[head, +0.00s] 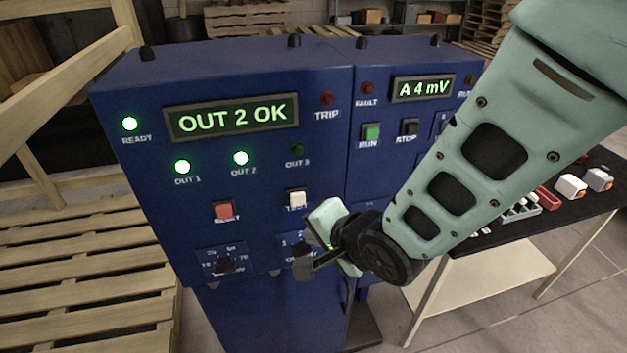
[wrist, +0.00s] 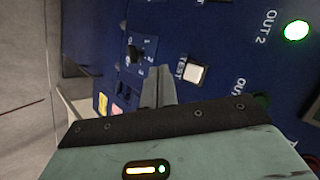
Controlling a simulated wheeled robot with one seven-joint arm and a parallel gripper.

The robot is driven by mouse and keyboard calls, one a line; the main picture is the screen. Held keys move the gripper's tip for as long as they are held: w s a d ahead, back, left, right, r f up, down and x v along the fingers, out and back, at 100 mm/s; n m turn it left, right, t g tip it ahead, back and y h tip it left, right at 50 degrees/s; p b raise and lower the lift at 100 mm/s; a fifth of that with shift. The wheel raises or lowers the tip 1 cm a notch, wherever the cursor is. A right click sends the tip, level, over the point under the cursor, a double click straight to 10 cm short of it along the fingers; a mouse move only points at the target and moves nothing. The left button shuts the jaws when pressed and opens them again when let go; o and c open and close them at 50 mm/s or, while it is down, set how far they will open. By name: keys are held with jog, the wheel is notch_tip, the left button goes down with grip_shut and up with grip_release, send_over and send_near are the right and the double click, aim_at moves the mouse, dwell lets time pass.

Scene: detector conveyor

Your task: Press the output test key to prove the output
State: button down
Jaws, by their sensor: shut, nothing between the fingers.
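My gripper (head: 303,264) is shut and empty, in front of the panel, below the test key in the head view. In the wrist view its fingertips (wrist: 158,72) lie just left of the key, with no visible contact. The display (head: 232,118) reads OUT 2 OK. The OUT 1 lamp (head: 182,166) and OUT 2 lamp (head: 241,158) glow green; the OUT 3 lamp (head: 297,149) is dark.
A red key (head: 223,211) sits left of the test key. A rotary selector with numbered positions (wrist: 136,52) is near my fingertips. The green RUN key (head: 371,132) and the STOP key (head: 409,127) are further right. A dark table (head: 520,245) with small parts stands at right.

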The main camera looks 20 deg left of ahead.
aim_at(304, 205)
jog(key=w+a, duration=0.3)
jog(key=w, duration=0.2)
jog(key=shift+p, duration=0.35)
jog(key=shift+w+a, duration=0.15)
dwell(1.7)
jog(key=shift+w+a, duration=0.15)
jog(key=shift+w, duration=0.15)
jog(key=shift+w+a, duration=0.25)
jog(key=shift+w, duration=0.2)
dwell(0.7)
jog(key=shift+s+b, duration=0.1)
jog(key=shift+b, duration=0.2)
jog(key=shift+s+d, duration=0.45)
jog(key=shift+s, duration=0.25)
jog(key=shift+b, duration=0.3)
